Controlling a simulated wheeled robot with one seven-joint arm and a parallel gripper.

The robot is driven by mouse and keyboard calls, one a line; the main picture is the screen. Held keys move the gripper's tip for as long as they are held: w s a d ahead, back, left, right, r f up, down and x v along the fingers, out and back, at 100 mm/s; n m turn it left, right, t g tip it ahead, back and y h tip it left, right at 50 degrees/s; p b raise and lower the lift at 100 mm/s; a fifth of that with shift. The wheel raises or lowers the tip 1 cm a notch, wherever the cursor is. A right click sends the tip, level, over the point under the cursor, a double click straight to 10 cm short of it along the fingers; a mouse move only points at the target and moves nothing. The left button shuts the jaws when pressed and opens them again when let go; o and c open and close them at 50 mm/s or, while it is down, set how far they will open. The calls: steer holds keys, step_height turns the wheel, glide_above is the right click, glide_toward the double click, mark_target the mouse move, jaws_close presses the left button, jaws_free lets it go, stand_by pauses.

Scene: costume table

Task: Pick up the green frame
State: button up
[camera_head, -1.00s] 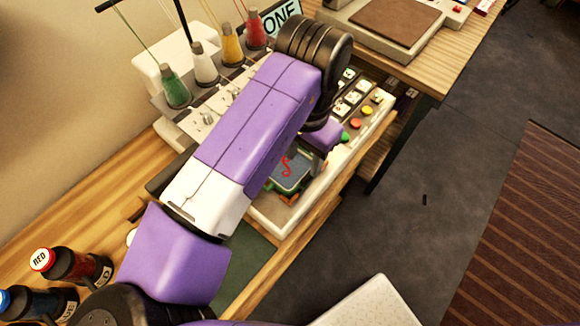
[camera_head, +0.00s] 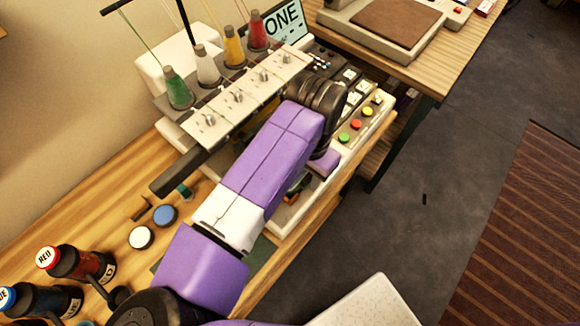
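The embroidery machine's pale bed (camera_head: 287,218) lies under my arm. A small patch of green and orange edges (camera_head: 298,186) shows on it, just right of my forearm; it may be part of the green frame, but most of that spot is hidden by my arm. My gripper (camera_head: 325,162) shows only as a purple piece below the dark wrist joint, above the right part of the bed. Its fingers are hidden, so I cannot see whether they are open or hold anything.
Thread cones and the white needle head (camera_head: 245,92) stand behind my arm. Coloured buttons (camera_head: 356,124) are at right. Red-capped (camera_head: 68,262) and blue-capped bottles stand front left, with white and blue discs (camera_head: 165,215) nearby. A dark green mat (camera_head: 262,250) lies in front. Open floor lies right.

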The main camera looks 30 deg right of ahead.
jaws_close()
steer(key=shift+r, duration=0.15)
steer(key=shift+r, duration=0.25)
steer(key=r, duration=0.1)
steer(key=r+b, duration=0.1)
steer(key=shift+a+r, duration=0.25)
steer(key=shift+r, duration=0.1)
steer(key=s+a+b, duration=0.1)
steer(key=s+a, duration=0.1)
steer(key=a, duration=0.6)
steer(key=s+a+b, duration=0.2)
steer(key=s+a, duration=0.1)
steer(key=a, duration=0.5)
steer(key=shift+s+a, duration=0.2)
steer(key=shift+a, duration=0.1)
